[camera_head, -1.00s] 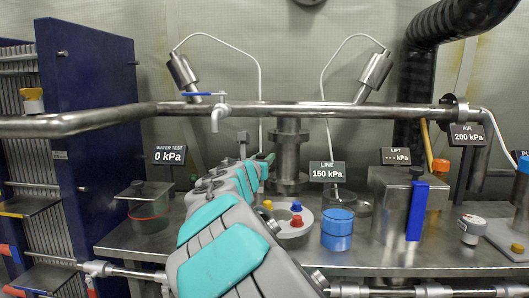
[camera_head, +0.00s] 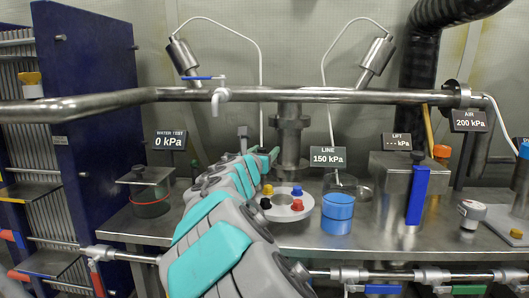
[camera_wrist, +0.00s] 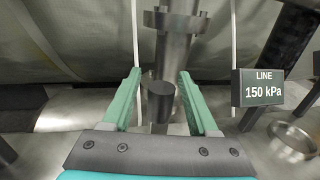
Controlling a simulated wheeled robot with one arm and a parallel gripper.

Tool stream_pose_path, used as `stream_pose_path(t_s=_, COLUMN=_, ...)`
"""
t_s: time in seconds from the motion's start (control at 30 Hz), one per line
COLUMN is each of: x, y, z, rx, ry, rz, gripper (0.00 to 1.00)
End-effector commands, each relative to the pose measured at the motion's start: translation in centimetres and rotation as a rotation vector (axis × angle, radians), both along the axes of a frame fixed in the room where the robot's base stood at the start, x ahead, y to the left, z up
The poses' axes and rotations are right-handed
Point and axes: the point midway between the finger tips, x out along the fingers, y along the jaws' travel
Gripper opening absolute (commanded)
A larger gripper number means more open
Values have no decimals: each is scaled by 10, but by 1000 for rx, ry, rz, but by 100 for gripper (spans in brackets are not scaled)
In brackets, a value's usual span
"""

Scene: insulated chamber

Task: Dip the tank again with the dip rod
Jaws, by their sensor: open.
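My gripper (camera_head: 262,158) is open over the middle of the steel bench, its green fingers pointing away from me. I cannot tell for sure whether this is the dip rod. A steel box-shaped vessel (camera_head: 391,183) with a blue upright bar (camera_head: 417,195) stands to the right; I cannot tell whether it is the tank.
A steel pipe (camera_head: 330,95) crosses above the bench. A blue cup (camera_head: 337,213) and a round plate with coloured knobs (camera_head: 288,207) stand right of my arm. A lidded glass jar (camera_head: 150,203) is at left. The LINE sign (camera_head: 327,157) reads 150 kPa.

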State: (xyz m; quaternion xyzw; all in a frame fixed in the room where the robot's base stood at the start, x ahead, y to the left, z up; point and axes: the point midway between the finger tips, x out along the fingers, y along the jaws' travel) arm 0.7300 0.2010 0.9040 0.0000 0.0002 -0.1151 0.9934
Motion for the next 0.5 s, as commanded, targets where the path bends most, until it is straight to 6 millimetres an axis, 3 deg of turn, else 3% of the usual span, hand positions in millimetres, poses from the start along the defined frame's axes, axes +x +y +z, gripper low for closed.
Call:
stream_pose_path(t_s=0.23, x=-11, y=4, z=1, rx=-2, ry=-1, rz=1, gripper=60)
stream_pose_path(t_s=0.5, x=-51, y=13, z=1, rx=-1, ry=-1, rz=1, gripper=60)
